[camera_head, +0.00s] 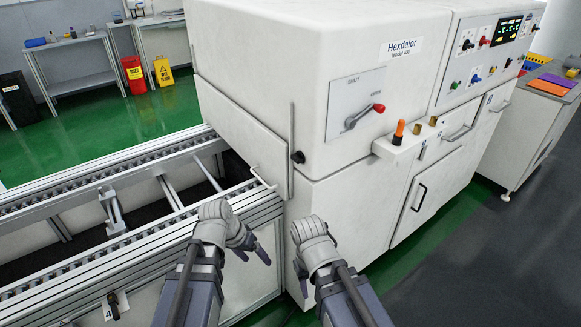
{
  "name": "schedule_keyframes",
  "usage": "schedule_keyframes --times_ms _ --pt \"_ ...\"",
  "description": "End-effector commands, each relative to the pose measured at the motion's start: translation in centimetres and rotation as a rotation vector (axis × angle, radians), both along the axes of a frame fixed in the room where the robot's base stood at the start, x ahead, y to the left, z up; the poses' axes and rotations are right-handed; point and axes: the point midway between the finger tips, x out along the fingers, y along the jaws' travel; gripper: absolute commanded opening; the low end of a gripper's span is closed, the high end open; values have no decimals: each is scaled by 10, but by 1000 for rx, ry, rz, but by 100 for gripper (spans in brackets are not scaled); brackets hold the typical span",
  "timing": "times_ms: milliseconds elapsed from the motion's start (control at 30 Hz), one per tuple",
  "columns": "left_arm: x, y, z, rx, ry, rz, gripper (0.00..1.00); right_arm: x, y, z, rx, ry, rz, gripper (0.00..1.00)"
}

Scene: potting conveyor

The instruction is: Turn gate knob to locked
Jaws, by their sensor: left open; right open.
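A small black knob (298,157) sits on the front corner of the white machine, beside the edge of the white gate panel (240,140); I take it as the gate knob. Its locked or unlocked marking cannot be read. A white handle (262,177) sticks out at the gate's lower edge. My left gripper (254,259) is open and empty, below and left of the knob, over the conveyor's end. My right gripper (303,287) is open and empty, below the knob in front of the machine. Both are apart from the knob.
A lever with a red tip (378,107) is on a plate marked SHUT and OPEN, right of the knob. An orange-topped knob (399,128) stands on a ledge. The roller conveyor (100,185) fills the left. Grey floor (470,260) at right is clear.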

Motion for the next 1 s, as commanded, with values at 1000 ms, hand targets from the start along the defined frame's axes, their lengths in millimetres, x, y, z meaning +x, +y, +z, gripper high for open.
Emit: schedule_keyframes --times_ms 1000 --pt "141 -40 198 -626 -1210 -354 78 0 0 -10 0 0 0 50"
